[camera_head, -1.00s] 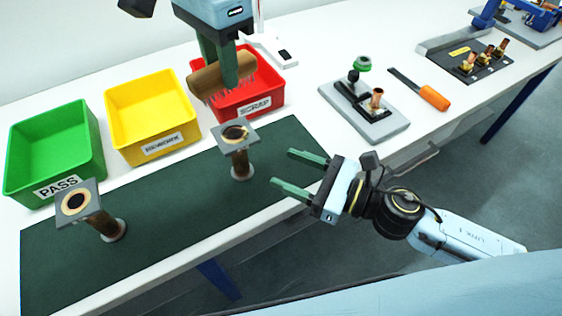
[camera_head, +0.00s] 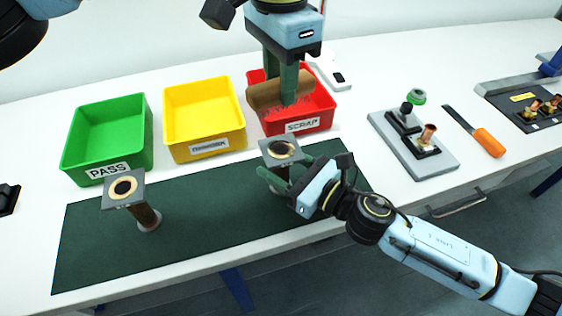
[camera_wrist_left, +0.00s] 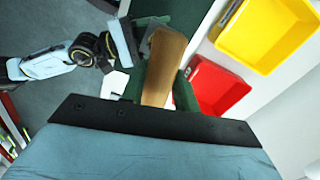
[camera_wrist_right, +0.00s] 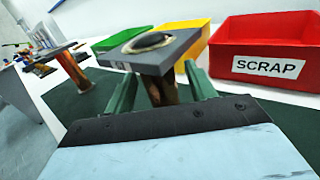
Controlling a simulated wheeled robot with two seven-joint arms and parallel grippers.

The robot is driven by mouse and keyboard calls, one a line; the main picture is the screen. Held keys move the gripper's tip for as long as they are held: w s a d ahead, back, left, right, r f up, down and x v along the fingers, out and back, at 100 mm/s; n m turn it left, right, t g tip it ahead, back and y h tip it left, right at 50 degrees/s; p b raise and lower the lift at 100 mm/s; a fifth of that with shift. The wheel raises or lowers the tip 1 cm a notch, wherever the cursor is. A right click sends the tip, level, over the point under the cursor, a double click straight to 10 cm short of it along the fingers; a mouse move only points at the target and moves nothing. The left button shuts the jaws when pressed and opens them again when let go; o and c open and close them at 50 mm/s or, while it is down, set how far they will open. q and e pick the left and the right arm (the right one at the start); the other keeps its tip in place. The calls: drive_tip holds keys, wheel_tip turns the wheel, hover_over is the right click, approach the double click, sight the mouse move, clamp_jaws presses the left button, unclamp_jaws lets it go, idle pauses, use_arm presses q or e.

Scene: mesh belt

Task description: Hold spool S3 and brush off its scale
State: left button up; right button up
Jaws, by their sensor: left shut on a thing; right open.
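Two upright spools with square grey flanges stand on the green mat (camera_head: 200,219). I cannot read which is S3. The right-hand spool (camera_head: 281,151) has a dark patch on its top flange, which also shows in the right wrist view (camera_wrist_right: 152,48). My right gripper (camera_head: 270,181) is open, its fingers on either side of that spool's copper stem, below the flange. The other spool (camera_head: 124,188) stands at the left. My left gripper (camera_head: 290,92) is shut on a brush with a brown wooden body (camera_head: 262,96), held up in front of the red bin; the left wrist view shows it too (camera_wrist_left: 165,65).
Green PASS (camera_head: 108,170), yellow rework (camera_head: 205,152) and red SCRAP (camera_head: 305,127) bins stand behind the mat. A grey fixture (camera_head: 425,160) with a copper part and an orange-handled tool (camera_head: 488,142) are at the right. The mat between the spools is clear.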

sight(270, 106)
clamp_jaws()
drive_tip(key=shift+c, duration=0.2)
unclamp_jaws()
idle(0.4)
drive_tip(key=c, duration=1.1)
use_arm(q)
drive_tip(key=shift+s+a+f+n, duration=0.25)
drive_tip(key=shift+f+n, duration=0.1)
drive_tip(key=shift+f, duration=0.3)
drive_tip(key=shift+s+a+f+n, duration=0.25)
drive_tip(key=shift+f+n, duration=0.15)
drive_tip(key=shift+f, duration=0.2)
drive_tip(key=shift+s+a+f+n, duration=0.15)
drive_tip(key=shift+a+f+n, duration=0.15)
drive_tip(key=shift+f, duration=0.35)
